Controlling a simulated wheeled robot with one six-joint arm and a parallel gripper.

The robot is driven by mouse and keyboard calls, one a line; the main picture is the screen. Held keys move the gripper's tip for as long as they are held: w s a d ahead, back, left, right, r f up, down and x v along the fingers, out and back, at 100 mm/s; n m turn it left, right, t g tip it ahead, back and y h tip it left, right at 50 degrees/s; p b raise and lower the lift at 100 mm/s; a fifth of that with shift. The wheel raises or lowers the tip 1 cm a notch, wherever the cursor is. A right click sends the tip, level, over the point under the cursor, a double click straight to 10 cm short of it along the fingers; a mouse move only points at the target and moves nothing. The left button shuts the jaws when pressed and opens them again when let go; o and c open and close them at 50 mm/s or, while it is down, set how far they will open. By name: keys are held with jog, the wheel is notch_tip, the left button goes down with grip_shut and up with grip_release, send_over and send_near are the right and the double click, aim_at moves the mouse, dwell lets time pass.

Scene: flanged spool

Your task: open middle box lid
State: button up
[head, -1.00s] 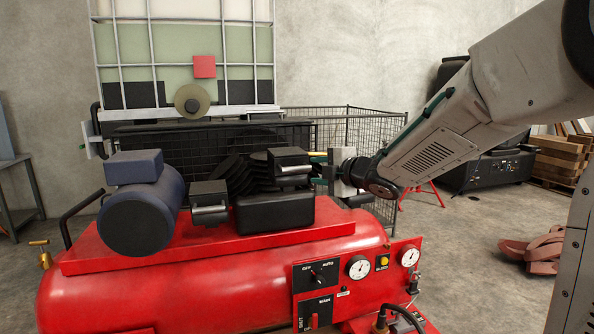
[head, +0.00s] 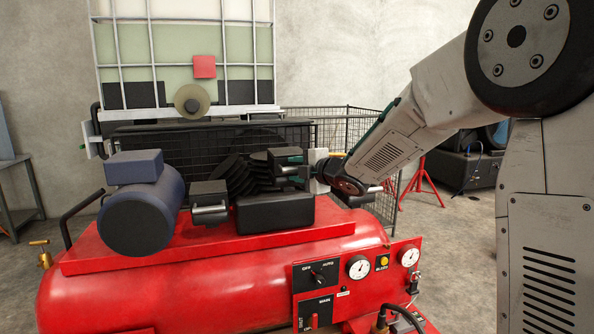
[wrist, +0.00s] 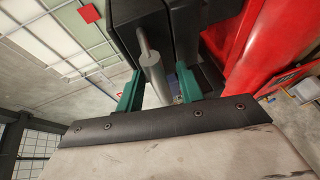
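Black boxes with silver bar handles sit on the red compressor (head: 200,270). A small box (head: 208,189) is at the left. Another box (head: 283,156) is higher at the right, beside a large plain black block (head: 275,214). I cannot tell for sure which is the middle box. My gripper (head: 302,172) is at the right side of the higher box. In the wrist view its green fingers (wrist: 158,80) are apart, with the silver handle (wrist: 154,72) between them and gaps showing on both sides. The dark box (wrist: 140,28) shows behind the handle; its lid looks shut.
A blue motor (head: 140,212) stands on the compressor's left. A gauge panel (head: 340,285) is at the front right. A wire cage (head: 365,150) and a caged tank (head: 185,60) stand behind. A red stand (head: 424,185) is behind my arm.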

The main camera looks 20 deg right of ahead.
grip_shut()
jog(key=shift+r, duration=0.1)
